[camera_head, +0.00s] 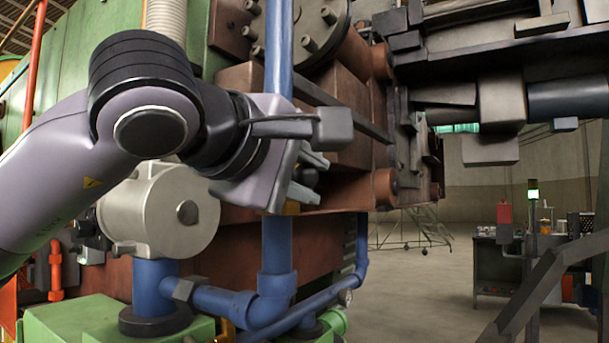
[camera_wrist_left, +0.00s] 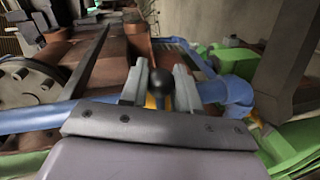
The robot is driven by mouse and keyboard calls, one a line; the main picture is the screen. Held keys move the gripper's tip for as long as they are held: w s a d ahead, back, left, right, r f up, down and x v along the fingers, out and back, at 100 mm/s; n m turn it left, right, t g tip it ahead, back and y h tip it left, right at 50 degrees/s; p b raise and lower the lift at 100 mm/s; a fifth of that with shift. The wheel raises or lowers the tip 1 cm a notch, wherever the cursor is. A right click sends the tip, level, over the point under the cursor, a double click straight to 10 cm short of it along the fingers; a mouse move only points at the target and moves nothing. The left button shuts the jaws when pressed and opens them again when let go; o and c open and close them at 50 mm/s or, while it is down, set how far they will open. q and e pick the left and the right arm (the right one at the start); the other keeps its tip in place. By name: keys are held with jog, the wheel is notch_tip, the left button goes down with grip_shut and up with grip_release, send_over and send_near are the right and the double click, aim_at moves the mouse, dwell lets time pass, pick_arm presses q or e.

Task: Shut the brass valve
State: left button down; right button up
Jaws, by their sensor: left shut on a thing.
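My left gripper (camera_head: 308,176) is in front of the blue vertical pipe, at the lower edge of the red-brown machine. In the left wrist view, its two grey fingers (camera_wrist_left: 161,87) stand on either side of a round black knob (camera_wrist_left: 160,90) and are shut on it. A small patch of the brass valve (camera_head: 291,208) shows just below the gripper on the blue pipe. My right gripper is not in view.
The blue pipe (camera_head: 277,245) runs down to an elbow below the gripper. A grey round pump housing (camera_head: 160,210) stands close under my left arm. Red-brown machine blocks (camera_head: 345,130) lie right behind the fingers. Open floor (camera_head: 430,290) and a workbench (camera_head: 497,265) are at right.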

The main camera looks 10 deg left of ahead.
aim_at(298, 175)
pick_arm(q)
jog(key=shift+f, duration=0.2)
jog(key=c, duration=0.9)
grip_release()
jog(key=shift+o, duration=0.2)
jog(key=shift+r, duration=0.1)
jog(key=shift+s+a+r, duration=0.1)
jog(key=shift+s+a, duration=0.05)
jog(key=shift+s, duration=0.35)
jog(key=b+v, duration=0.1)
jog(key=v, duration=0.4)
jog(key=shift+s, duration=0.1)
jog(key=shift+s+a, duration=0.15)
jog(key=shift+s, duration=0.3)
